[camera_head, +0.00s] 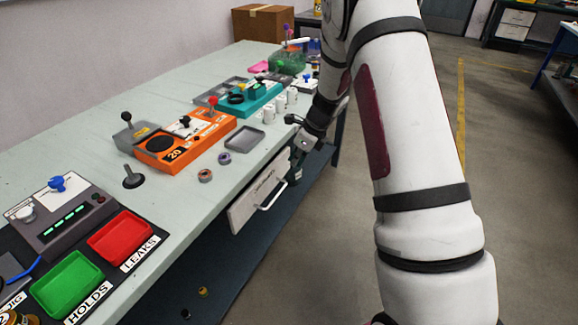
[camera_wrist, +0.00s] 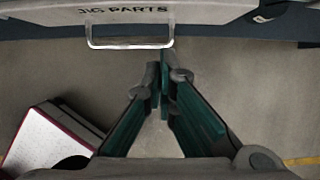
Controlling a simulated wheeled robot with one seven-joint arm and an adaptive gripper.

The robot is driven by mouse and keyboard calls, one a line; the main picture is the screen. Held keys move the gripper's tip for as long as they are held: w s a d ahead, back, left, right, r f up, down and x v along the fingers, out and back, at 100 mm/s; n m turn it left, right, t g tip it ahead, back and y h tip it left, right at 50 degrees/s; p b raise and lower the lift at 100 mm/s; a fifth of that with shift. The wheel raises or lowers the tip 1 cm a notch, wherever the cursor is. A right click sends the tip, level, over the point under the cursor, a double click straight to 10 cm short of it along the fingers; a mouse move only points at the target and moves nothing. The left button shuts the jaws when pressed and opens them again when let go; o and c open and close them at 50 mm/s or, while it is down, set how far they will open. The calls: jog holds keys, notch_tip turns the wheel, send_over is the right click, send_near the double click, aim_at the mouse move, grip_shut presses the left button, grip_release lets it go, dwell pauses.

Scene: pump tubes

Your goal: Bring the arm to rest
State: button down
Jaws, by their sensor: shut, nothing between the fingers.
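My gripper (camera_wrist: 160,85) is shut and empty in the wrist view, its fingertips together just below the handle (camera_wrist: 130,44) of the drawer labelled JIG PARTS (camera_wrist: 190,14). I cannot tell whether the fingertips touch the handle. In the head view my arm reaches down past the table's right edge, and my gripper (camera_head: 298,152) is beside the drawer front (camera_head: 250,200), near its far end. The fingertips are hard to make out there. The drawer handle (camera_head: 271,196) also shows in the head view.
The table (camera_head: 190,195) holds an orange device (camera_head: 185,140), a teal device (camera_head: 250,100), a grey tray (camera_head: 243,138), a red LEAKS tray (camera_head: 120,237) and a green HOLDS tray (camera_head: 67,283). Several white cups stand near the edge. The floor (camera_head: 330,240) right of the table is clear.

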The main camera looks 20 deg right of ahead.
jog(key=s+a+r+n, duration=0.4)
jog(key=s+r+n, duration=0.1)
jog(key=s+r, duration=0.25)
jog(key=s+a+r+n+g, duration=0.1)
jog(key=s+a+r+n, duration=0.25)
jog(key=s+r, duration=0.35)
jog(key=s+a+r+n, duration=0.3)
jog(key=s+r+n, duration=0.25)
jog(key=r, duration=0.35)
jog(key=s+r+n+g+h, duration=0.1)
jog(key=s+r+n+h, duration=0.15)
jog(key=s+n, duration=1.7)
jog(key=s+r+m+t+p, duration=0.1)
jog(key=s+r+m+p, duration=0.1)
jog(key=r+p, duration=0.6)
jog(key=s+r+m+t+p, duration=0.1)
jog(key=s+r+m+p, duration=0.2)
jog(key=r+p, duration=0.5)
jog(key=shift+t, duration=0.4)
